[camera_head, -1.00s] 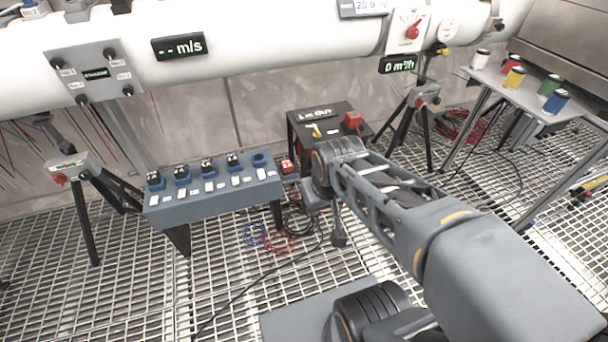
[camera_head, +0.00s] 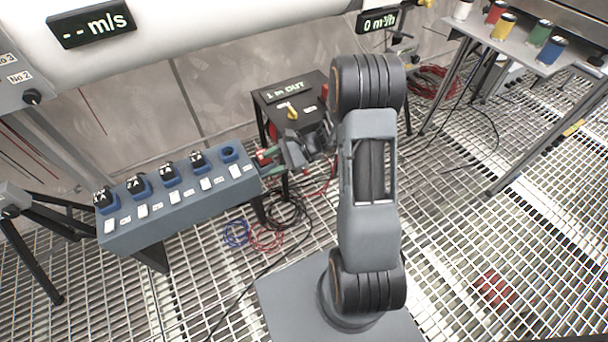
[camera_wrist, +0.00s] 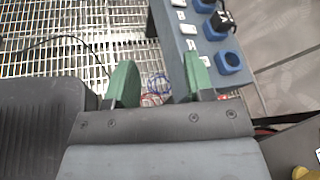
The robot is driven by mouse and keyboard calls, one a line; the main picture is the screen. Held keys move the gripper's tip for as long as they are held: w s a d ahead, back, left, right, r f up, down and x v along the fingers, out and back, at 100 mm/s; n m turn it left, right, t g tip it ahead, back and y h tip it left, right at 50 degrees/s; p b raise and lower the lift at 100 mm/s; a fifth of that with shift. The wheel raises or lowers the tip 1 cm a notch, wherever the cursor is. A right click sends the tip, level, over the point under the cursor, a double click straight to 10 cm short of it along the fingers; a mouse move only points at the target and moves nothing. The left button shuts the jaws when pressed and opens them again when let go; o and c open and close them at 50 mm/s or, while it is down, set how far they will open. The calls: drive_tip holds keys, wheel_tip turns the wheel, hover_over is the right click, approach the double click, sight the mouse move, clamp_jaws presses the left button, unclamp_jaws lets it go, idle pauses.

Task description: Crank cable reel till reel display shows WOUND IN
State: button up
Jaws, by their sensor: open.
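The reel display (camera_head: 289,91) reads "1 m OUT" on top of a black box-shaped stand (camera_head: 262,105). A yellow handle (camera_head: 292,112) sits on that top; a yellow piece (camera_wrist: 305,173) shows at the lower right corner of the wrist view. The cable drum and any crank cannot be made out clearly behind my arm. My gripper (camera_head: 266,163) is left of and in front of the stand, by the right end of the blue-grey socket box. In the wrist view my gripper's (camera_wrist: 158,82) green fingers are apart with nothing held between them.
The socket box (camera_head: 180,210) with several blue sockets stands close left of my gripper. Blue and red cable coils (camera_head: 250,236) lie on the grating below. A table with coloured cans (camera_head: 540,50) stands back right. A white pipe runs along the back.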

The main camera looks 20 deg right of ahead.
drive_tip(key=w+d+f+m+t+b, duration=0.1)
drive_tip(key=w+d+f+m+t, duration=0.15)
drive_tip(key=f+m, duration=0.2)
drive_tip(key=w+d+f+m+t+b, duration=0.1)
drive_tip(key=w+d+f+m+t, duration=0.15)
drive_tip(key=f+t, duration=0.2)
drive_tip(key=m+t+h+b, duration=0.2)
drive_tip(key=m+t+h, duration=0.6)
drive_tip(key=m+h, duration=0.55)
approach(304, 171)
drive_tip(key=shift+m+t+y, duration=0.3)
drive_tip(key=shift+m+y, duration=0.35)
drive_tip(key=w+b, duration=0.1)
drive_tip(key=w, duration=0.2)
drive_tip(key=w+f+b, duration=0.1)
drive_tip(key=w, duration=0.3)
drive_tip(key=w+b, duration=0.1)
drive_tip(key=w, duration=0.2)
drive_tip(key=shift+w+f+b, duration=0.15)
drive_tip(key=shift+w+b, duration=0.2)
drive_tip(key=shift+c, duration=0.5)
clamp_jaws()
